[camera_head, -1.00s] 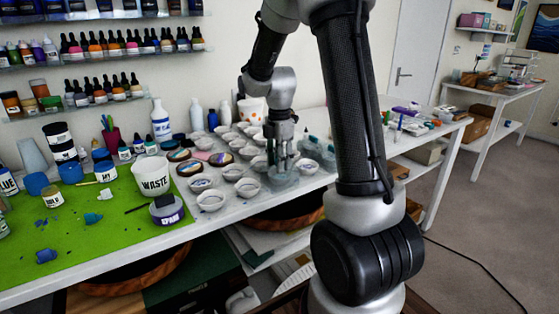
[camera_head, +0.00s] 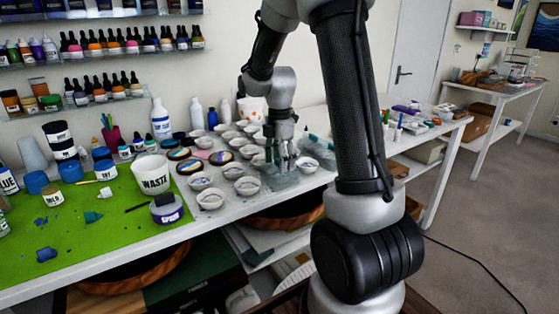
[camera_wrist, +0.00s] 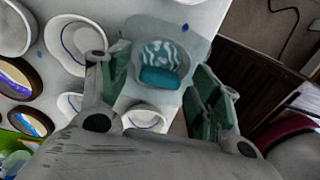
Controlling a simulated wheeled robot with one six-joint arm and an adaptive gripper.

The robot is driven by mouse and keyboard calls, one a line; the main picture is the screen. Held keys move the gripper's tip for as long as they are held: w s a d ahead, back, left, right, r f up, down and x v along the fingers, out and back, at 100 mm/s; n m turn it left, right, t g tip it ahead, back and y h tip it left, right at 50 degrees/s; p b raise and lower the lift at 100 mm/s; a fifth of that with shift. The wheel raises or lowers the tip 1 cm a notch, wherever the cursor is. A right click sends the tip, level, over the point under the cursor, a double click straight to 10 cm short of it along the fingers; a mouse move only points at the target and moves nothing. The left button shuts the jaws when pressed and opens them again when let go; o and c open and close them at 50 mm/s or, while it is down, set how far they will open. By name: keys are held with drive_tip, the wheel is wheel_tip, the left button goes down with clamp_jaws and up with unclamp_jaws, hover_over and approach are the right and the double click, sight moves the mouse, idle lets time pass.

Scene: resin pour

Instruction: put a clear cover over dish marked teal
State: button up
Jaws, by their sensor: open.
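My gripper (camera_head: 279,166) points down over the right end of the cluster of dishes, fingers apart. In the wrist view its green-padded fingers (camera_wrist: 160,80) stand open on either side of a dish with blue-white swirls and a teal patch (camera_wrist: 160,77). A greyish see-through cover (camera_wrist: 138,37) shows around and apparently over this dish. I cannot tell how exactly it sits on the dish. In the head view a see-through shape (camera_head: 283,183) lies under the fingers. Other clear covers (camera_head: 318,149) stand just right of the gripper.
Several white dishes (camera_head: 211,199) crowd the table left of my gripper. A waste cup (camera_head: 152,174) and a labelled jar (camera_head: 166,209) stand on the green mat (camera_head: 110,238). The table's front edge is close to the gripper.

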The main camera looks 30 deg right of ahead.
wheel_tip(320, 180, up, 12)
idle(0.6)
drive_tip(key=s+a+r+m+t, duration=0.1)
drive_tip(key=s+a+m+t, duration=0.1)
drive_tip(key=s+m, duration=0.7)
drive_tip(key=s+a+r+m+t, duration=0.2)
drive_tip(key=s+m, duration=0.7)
drive_tip(key=s, duration=0.5)
drive_tip(key=shift+s+a, duration=0.35)
drive_tip(key=shift+a, duration=0.25)
